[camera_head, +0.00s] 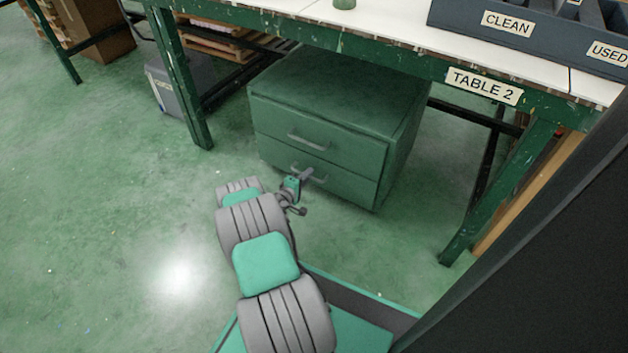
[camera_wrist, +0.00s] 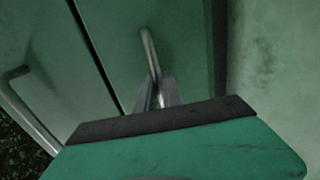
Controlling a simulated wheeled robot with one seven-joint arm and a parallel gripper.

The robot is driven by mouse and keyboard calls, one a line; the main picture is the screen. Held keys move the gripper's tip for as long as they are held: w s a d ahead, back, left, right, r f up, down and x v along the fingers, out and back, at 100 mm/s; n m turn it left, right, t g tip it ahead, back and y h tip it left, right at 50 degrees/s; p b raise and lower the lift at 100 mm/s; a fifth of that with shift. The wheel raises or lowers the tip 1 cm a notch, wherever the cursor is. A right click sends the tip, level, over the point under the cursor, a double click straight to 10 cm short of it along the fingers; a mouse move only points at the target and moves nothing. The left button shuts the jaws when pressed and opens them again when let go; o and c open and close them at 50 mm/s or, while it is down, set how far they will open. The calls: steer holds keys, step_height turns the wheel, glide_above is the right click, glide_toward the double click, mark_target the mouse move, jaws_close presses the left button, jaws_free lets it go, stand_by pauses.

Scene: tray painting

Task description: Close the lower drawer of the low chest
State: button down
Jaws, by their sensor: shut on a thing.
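The low green chest (camera_head: 335,85) stands under the table and has two drawers with grey bar handles. Its lower drawer (camera_head: 345,184) looks flush or nearly flush with the upper drawer (camera_head: 350,148); a small gap cannot be ruled out. My gripper (camera_head: 306,176) is at the lower drawer's front. In the wrist view my gripper (camera_wrist: 158,98) is shut on the lower drawer handle (camera_wrist: 149,48). The fingers hide the near end of that handle. The upper drawer handle (camera_wrist: 20,98) shows at the left of the wrist view, apart from my gripper.
The table (camera_head: 395,62), labelled TABLE 2, spans above the chest, with green legs on both sides. A dark tray (camera_head: 465,14) marked CLEAN and USED sits on it. A grey bin (camera_head: 168,90) stands behind the left leg. The floor (camera_head: 110,200) left of my arm is clear.

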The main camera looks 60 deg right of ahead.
steer(key=shift+d+r, duration=0.1)
steer(key=shift+d, duration=0.05)
steer(key=c, duration=1.5)
jaws_free()
steer(key=p+v, duration=0.3)
steer(key=v, duration=0.4)
steer(key=shift+a, duration=0.45)
